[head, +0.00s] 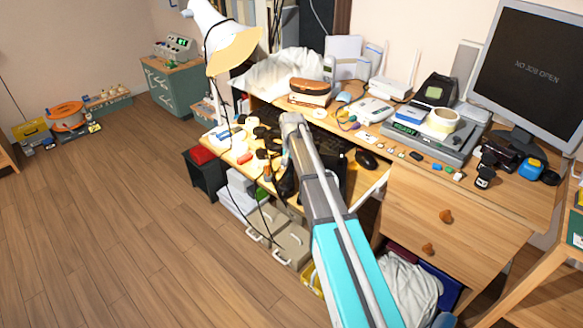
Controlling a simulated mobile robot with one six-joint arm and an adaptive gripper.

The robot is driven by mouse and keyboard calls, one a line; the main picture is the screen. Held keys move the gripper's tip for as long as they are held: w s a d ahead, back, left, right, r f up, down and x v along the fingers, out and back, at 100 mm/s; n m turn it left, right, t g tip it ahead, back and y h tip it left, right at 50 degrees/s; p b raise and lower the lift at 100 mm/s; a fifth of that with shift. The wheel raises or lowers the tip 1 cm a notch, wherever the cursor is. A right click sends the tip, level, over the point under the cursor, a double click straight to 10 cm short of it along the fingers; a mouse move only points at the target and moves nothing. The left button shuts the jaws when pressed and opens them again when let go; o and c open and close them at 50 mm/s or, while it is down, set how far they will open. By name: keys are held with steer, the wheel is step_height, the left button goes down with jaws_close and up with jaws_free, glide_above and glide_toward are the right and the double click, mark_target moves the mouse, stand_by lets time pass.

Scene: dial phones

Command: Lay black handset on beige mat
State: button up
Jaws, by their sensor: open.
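I cannot make out a black handset, a dial phone or a beige mat for certain in the head view. My arm reaches up from the bottom over the desk (515,205) and covers part of its left half. A dark shape just left of my forearm looks like my gripper (286,184), over the desk's front edge. Its fingers are too small and dark to make out, and nothing is clearly held. Several small dark items (262,140) lie on the desk left of my arm, too small to name.
The desk is crowded: a white lamp (232,45), a burger-like object (310,87), a tape roll (442,121), a black mouse (366,159) and a monitor (530,70). Cables hang at the front left. Grey cases (285,246) stand below.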

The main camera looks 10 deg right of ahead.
mark_target(292, 163)
steer(key=shift+r, duration=0.1)
step_height(292, 163, up, 12)
steer(key=p, duration=1.2)
steer(key=shift+s, duration=0.1)
stand_by(0.7)
steer(key=s+n, duration=0.4)
steer(key=s, duration=2.4)
steer(key=shift+s+a+n, duration=0.15)
steer(key=shift+s+n, duration=0.15)
steer(key=shift+s, duration=0.1)
